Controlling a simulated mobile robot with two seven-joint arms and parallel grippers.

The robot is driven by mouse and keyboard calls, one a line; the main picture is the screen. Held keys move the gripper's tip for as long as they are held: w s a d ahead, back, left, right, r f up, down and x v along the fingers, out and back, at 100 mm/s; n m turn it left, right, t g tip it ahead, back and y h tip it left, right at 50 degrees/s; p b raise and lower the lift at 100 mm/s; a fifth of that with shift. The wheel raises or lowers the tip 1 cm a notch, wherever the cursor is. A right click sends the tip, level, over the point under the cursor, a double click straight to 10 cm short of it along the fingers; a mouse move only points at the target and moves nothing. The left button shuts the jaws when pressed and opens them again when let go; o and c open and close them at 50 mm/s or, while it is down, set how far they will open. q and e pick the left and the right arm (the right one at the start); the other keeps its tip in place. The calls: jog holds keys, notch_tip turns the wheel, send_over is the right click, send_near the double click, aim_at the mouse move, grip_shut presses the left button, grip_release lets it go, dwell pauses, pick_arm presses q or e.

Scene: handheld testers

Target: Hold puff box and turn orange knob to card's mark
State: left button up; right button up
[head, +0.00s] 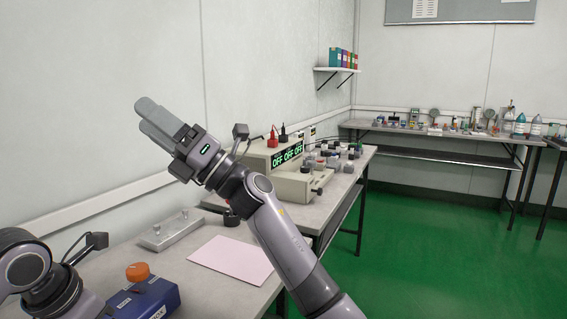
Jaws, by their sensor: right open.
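The blue puff box (150,300) stands on the near bench at the bottom left, cut off by the lower edge of the head view. The orange knob (138,271) is on its top; its pointer is too small to read. A pale pink sheet (232,260) lies flat to the right of the box; I see no mark on it and cannot tell whether it is the card. My right gripper (148,116) is raised above the bench, open and empty, well away from the box. My left wrist is at the lower left beside the box; its fingers are out of view.
A beige instrument reading OFF (288,157) and several small devices stand farther along the bench. A second bench (440,134) with bottles is at the back. The green floor (430,250) is clear.

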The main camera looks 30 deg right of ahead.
jog(key=d+f+m+t+h, duration=0.4)
jog(key=d+m+t+h, duration=0.2)
jog(key=d+m+h, duration=0.5)
jog(key=s+d+f+m+t+h, duration=0.1)
jog(key=d+f+m+t+h, duration=0.4)
jog(key=d+m+h, duration=0.6)
jog(key=shift+s+m+t+h, duration=0.35)
jog(key=shift+m+t, duration=0.25)
jog(key=shift+m, duration=0.2)
jog(key=shift+f, duration=0.1)
